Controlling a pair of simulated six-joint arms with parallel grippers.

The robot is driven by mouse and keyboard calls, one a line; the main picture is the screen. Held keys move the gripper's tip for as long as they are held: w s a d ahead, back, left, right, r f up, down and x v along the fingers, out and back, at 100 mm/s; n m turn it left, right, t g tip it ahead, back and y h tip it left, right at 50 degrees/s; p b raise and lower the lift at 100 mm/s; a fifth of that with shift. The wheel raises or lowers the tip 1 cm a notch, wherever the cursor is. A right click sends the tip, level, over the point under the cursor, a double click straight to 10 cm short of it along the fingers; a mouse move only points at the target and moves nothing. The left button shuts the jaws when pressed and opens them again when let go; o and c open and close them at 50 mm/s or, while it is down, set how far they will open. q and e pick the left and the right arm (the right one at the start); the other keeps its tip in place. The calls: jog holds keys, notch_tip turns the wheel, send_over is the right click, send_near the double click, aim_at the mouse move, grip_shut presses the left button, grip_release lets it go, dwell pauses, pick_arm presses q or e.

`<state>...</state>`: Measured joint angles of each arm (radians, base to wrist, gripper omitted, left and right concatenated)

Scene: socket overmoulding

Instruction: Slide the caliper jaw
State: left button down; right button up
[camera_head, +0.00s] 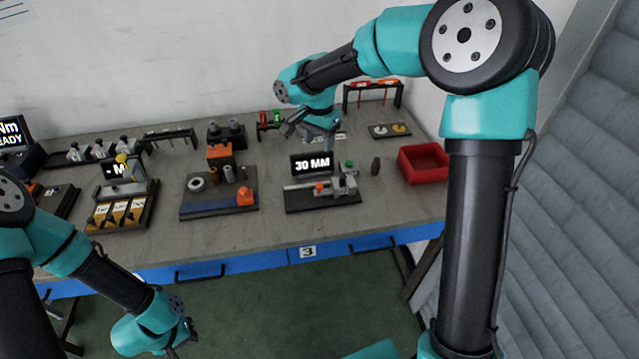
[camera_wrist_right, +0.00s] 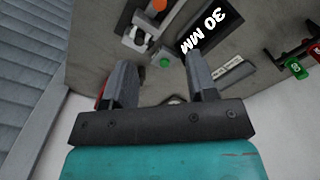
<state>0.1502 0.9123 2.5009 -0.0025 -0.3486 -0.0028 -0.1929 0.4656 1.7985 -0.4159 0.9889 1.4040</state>
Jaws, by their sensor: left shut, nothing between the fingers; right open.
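The caliper station (camera_head: 322,198) is a dark base with a grey caliper on the right part of the bench, with a display (camera_head: 312,164) reading "30 MM" behind it. An orange part (camera_head: 321,188) sits on the caliper, and its grey jaw block (camera_head: 349,183) is to the right. My right gripper (camera_head: 318,138) is open and empty above and behind the display. In the right wrist view its two fingers (camera_wrist_right: 160,82) are spread, with the display (camera_wrist_right: 203,30) beyond them. My left gripper (camera_head: 183,345) is shut and empty, low in front of the bench.
A green button (camera_head: 349,164) and a dark cylinder (camera_head: 375,166) stand near the caliper's right end. A red bin (camera_head: 423,163) is further right. A fixture with an orange block (camera_head: 219,190) is to the left. The bench front strip is clear.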

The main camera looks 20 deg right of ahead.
aim_at(319, 185)
notch_tip(319, 185, down, 17)
jog(key=shift+r, duration=0.1)
dwell(0.5)
jog(key=shift+c, duration=0.5)
grip_shut()
